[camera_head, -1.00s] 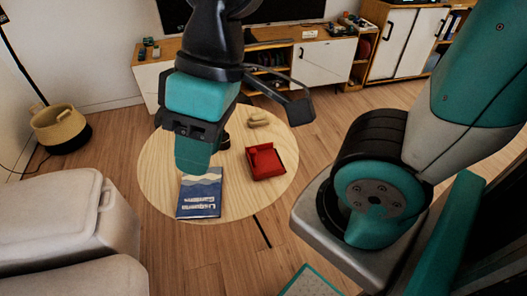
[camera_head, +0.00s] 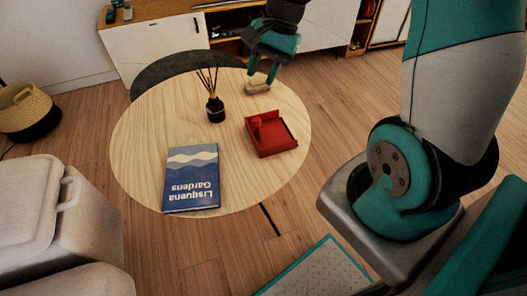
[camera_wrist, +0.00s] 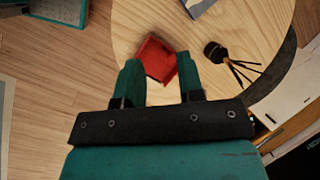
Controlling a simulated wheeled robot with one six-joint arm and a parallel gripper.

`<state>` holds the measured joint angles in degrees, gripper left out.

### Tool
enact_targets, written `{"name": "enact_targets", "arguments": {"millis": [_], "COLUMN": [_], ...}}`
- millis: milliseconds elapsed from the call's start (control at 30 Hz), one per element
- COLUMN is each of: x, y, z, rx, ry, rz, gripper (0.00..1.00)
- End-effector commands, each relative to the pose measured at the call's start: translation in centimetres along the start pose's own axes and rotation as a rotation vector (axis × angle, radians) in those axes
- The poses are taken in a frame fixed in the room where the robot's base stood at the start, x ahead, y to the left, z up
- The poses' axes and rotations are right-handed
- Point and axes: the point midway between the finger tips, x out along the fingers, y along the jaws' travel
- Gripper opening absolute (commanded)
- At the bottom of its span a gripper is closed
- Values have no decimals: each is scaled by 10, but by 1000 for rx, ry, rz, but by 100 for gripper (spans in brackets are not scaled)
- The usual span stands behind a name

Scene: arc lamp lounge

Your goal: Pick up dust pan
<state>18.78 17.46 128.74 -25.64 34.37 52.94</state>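The red dust pan (camera_head: 277,138) lies on the round wooden table, right of its middle. It is a shallow tray with a raised red part at its left. My gripper (camera_head: 262,76) is over the table's far edge, beyond the dust pan and close to a beige object. In the wrist view my gripper (camera_wrist: 158,61) has its two fingers apart with nothing held. The dust pan (camera_wrist: 156,62) shows past the fingertips, between them in the picture, and no contact is visible.
On the wooden table (camera_head: 140,150) are a blue book (camera_head: 191,180), a dark reed diffuser (camera_head: 215,110) left of the dust pan, and a beige object (camera_head: 258,86). A dark round surface (camera_head: 165,70) lies behind the table. A white cabinet (camera_head: 150,50) stands at the back.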

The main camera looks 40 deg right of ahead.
Motion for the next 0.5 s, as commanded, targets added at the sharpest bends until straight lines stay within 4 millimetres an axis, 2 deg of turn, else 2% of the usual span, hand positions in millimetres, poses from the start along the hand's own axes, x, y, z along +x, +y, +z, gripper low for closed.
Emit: {"name": "enact_targets", "arguments": {"millis": [33,100,200,333,500], "x": [45,72,101,121,141], "y": [22,42,68,89,95], "z": [-42,-82,-122,-150,-158], "rx": [175,384,616,791,851], "ry": [-2,-2,-3,-6,-9], "rz": [-7,-18,-32,-44,-45], "gripper": [35,35,35,35,35]}}
